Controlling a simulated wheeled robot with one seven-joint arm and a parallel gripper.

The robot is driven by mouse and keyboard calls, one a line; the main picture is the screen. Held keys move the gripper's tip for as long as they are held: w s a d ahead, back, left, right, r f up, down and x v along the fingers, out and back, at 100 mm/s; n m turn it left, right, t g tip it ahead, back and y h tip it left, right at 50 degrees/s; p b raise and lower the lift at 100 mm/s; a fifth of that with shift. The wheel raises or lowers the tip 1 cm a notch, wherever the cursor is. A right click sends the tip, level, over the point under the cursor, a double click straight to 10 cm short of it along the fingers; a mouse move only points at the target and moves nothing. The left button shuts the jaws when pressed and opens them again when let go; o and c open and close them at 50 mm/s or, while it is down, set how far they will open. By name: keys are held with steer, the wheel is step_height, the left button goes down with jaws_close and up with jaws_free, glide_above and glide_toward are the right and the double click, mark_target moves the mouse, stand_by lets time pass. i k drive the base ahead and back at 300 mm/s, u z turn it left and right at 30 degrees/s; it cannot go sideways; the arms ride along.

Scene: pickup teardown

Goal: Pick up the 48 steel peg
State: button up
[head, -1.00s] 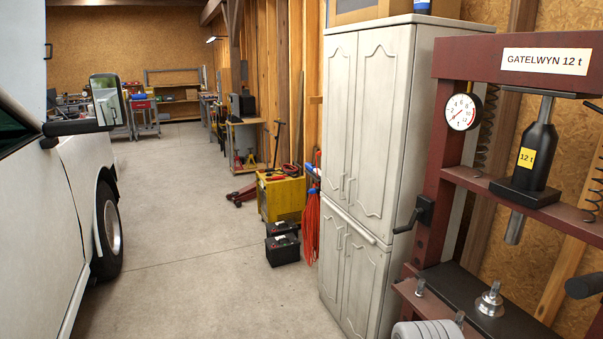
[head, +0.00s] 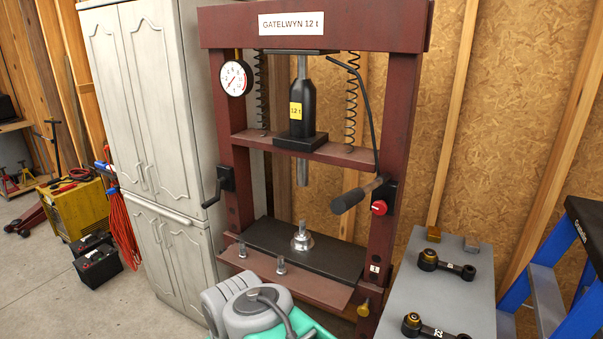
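Two small steel pegs stand upright on the red front ledge of the press, a left one (head: 242,250) and a right one (head: 281,265). I can read no number on either, so I cannot tell which is 48. A silver flanged piece with a stem (head: 302,240) stands behind them on the black press plate (head: 262,236), below the ram. My gripper is not in view. A grey rounded mechanism on a green base at the bottom appears to be part of my body.
The dark red press frame (head: 398,130) has a side crank and a handle jutting forward. A white cabinet (head: 135,110) is left of it. A grey table (head: 400,290) with black link arms (head: 447,265) and a blue ladder (head: 545,290) are at right. Black batteries (head: 97,268) stand on the floor.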

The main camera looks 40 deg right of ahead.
mark_target(303, 234)
steer(key=u, duration=0.25)
steer(key=k, duration=0.4)
steer(key=z, duration=0.75)
steer(key=i, duration=0.85)
steer(key=u, duration=0.75)
